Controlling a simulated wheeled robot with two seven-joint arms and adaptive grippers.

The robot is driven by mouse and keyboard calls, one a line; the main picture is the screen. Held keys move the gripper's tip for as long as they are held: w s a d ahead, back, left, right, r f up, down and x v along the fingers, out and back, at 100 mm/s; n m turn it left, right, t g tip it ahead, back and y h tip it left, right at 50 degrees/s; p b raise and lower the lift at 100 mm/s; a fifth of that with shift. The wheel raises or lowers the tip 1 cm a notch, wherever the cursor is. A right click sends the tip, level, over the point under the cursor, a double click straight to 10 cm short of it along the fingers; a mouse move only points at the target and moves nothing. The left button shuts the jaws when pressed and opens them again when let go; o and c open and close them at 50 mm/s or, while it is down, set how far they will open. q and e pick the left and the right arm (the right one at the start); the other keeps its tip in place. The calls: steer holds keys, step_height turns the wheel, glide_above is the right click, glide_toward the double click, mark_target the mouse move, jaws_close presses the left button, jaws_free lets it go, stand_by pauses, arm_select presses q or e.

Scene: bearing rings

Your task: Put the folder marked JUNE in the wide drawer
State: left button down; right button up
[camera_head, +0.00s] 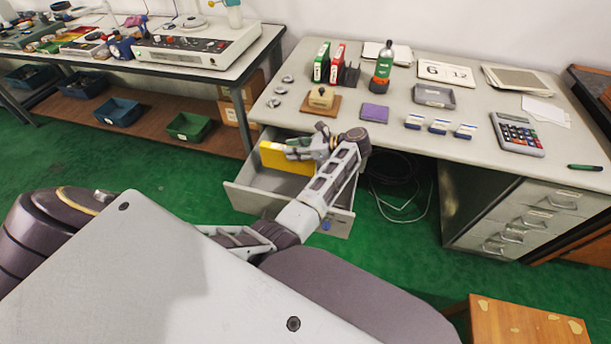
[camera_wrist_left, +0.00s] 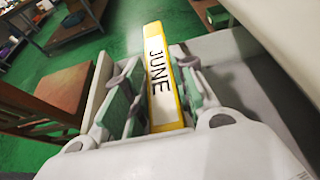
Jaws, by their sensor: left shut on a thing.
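The yellow folder (camera_head: 287,158) has a white spine label reading JUNE, which is clear in the left wrist view (camera_wrist_left: 158,75). My left gripper (camera_head: 308,147) is shut on it, with one green-padded finger on each side of the spine. The wide drawer (camera_head: 250,201) is pulled open under the left part of the desk. The folder is over or within the drawer's opening, toward its back left; I cannot tell whether it touches the bottom. My left forearm hides part of the drawer. My right gripper is not in view.
On the desk (camera_head: 400,140) stand a green folder (camera_head: 321,62) and a red folder (camera_head: 337,63) beside a dark rack (camera_head: 350,76). A stamp on a wooden base (camera_head: 320,103) is near the edge above the drawer. A closed drawer unit (camera_head: 525,215) is at right.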

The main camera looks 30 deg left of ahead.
mark_target(295, 162)
arm_select(q)
steer(key=shift+w+a+f+b, duration=0.2)
steer(key=shift+w+f+b, duration=0.1)
steer(key=shift+f+b, duration=0.3)
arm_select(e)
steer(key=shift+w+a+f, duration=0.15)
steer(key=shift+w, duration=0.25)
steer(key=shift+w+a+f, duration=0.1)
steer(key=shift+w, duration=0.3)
arm_select(q)
steer(key=shift+f, duration=0.15)
step_height(295, 162, down, 5)
steer(key=shift+f, duration=0.3)
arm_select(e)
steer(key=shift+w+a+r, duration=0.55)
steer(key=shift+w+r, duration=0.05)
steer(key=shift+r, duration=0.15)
arm_select(q)
steer(key=shift+f, duration=0.15)
